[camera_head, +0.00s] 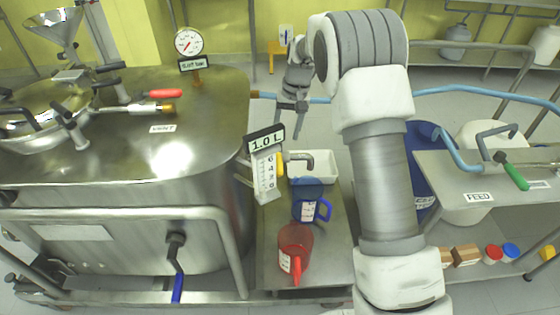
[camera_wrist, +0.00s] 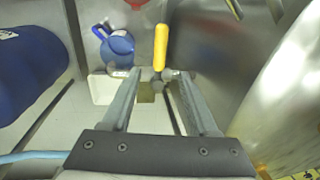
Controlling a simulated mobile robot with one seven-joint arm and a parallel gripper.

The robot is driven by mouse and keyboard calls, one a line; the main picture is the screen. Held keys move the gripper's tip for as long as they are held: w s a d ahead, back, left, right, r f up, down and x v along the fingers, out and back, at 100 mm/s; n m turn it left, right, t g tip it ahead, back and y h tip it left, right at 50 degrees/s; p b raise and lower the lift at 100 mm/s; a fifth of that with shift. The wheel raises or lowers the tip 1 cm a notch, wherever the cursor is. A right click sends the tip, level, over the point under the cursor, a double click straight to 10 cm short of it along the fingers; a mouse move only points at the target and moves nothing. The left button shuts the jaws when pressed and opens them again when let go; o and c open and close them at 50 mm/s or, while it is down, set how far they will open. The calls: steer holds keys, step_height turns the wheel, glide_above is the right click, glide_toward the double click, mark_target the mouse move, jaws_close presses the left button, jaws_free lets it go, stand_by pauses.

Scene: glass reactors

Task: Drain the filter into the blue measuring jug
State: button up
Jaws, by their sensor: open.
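The blue measuring jug (camera_head: 308,187) stands on the low shelf beside the big steel filter vessel (camera_head: 215,125), its handle to the right. The wrist view shows it from above (camera_wrist: 117,46). A yellow valve handle (camera_head: 280,166) sits at the vessel's side near a grey bent outlet pipe (camera_head: 302,157). The handle also shows in the wrist view (camera_wrist: 160,45), its base in line with the gap between my fingertips. My gripper (camera_head: 290,106) is open and empty, pointing down behind the handle; the wrist view shows both fingers apart (camera_wrist: 160,74). I cannot tell whether liquid is in the jug.
A red jug (camera_head: 294,250) stands in front of the blue one. A white tray (camera_head: 325,168) lies behind it. A "1.0 L" level sign (camera_head: 265,142) hangs near the vessel. A blue drum (camera_head: 422,150) and feed bench (camera_head: 500,195) stand right.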

mark_target(280, 160)
steer(key=f, duration=0.3)
steer(key=a+f+b, duration=0.1)
steer(key=f, duration=0.3)
steer(key=f+b, duration=0.1)
steer(key=f, duration=0.3)
steer(key=shift+a, duration=0.35)
steer(key=shift+r, duration=0.1)
jaws_close()
stand_by(0.6)
